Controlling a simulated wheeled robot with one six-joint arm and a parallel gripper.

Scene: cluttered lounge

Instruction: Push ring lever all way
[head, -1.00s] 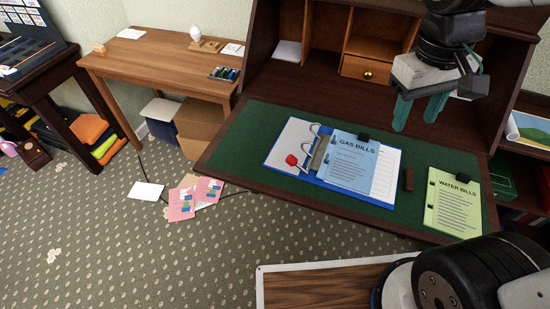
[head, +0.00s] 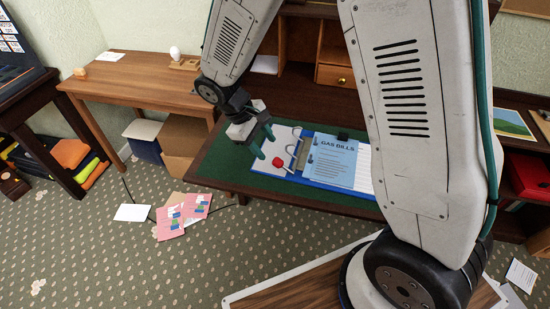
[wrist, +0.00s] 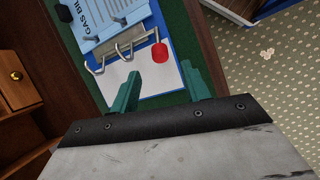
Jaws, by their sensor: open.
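The ring binder (head: 365,176) lies open on the green desk top, its metal rings (head: 296,150) standing up near its left side. The red-tipped ring lever (head: 277,162) is at the near end of the ring mechanism; it also shows in the wrist view (wrist: 159,52). I cannot tell whether the rings are fully parted. A blue gas bills sheet (head: 335,160) lies on the binder's right. My gripper (head: 262,146) has teal fingers, open and empty, above the binder's left edge. In the wrist view my gripper (wrist: 158,75) has the lever beyond and between its fingertips, apparently apart.
The green desk mat (head: 232,165) is clear left of the binder. The desk's back compartments and small drawer (head: 335,76) stand behind. My arm hides the desk's right side. A wooden side table (head: 130,75) stands left; pink papers (head: 183,215) lie on the floor.

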